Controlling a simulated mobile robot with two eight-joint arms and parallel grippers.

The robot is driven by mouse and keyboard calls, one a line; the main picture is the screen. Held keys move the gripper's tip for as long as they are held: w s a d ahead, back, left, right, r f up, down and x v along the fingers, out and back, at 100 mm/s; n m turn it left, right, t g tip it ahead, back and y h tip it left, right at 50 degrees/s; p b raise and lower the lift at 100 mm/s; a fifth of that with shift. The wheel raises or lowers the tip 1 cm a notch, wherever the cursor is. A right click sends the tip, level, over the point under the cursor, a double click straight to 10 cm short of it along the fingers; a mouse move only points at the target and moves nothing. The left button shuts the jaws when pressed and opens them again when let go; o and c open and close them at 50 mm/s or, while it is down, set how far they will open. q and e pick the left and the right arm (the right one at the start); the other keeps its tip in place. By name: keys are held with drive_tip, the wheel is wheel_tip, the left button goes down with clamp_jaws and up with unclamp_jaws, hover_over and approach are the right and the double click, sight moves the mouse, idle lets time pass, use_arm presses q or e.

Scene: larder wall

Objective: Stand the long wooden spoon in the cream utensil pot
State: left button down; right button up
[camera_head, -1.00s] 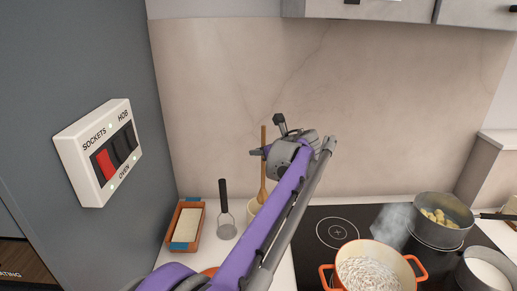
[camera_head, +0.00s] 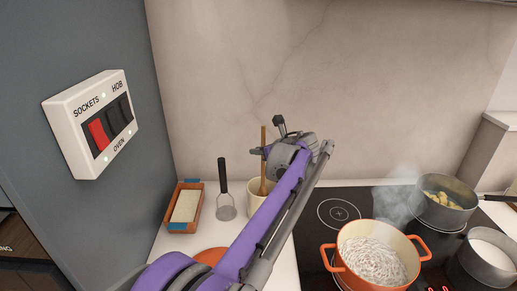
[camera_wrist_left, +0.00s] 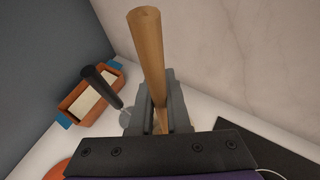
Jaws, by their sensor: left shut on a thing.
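The long wooden spoon (camera_head: 263,140) is upright in the head view, handle up. My left gripper (camera_head: 264,151) is shut on its handle; in the wrist view the spoon (camera_wrist_left: 149,60) rises between the fingers (camera_wrist_left: 158,118). The cream utensil pot (camera_head: 256,205) stands on the worktop below, partly hidden by my purple left arm. The spoon's lower end overlaps the pot's mouth in the head view; I cannot tell how deep it is or whether it touches the pot. My right gripper is not in view.
A black-handled masher (camera_head: 224,190) stands left of the pot, beside a terracotta dish (camera_head: 184,222) with a pale block. A switch panel (camera_head: 75,147) is on the left wall.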

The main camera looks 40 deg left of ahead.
use_arm(q)
drive_tip(key=shift+f, duration=0.1)
drive_tip(key=c, duration=0.8)
unclamp_jaws()
drive_tip(key=v, duration=1.1)
drive_tip(key=shift+a+f, duration=0.1)
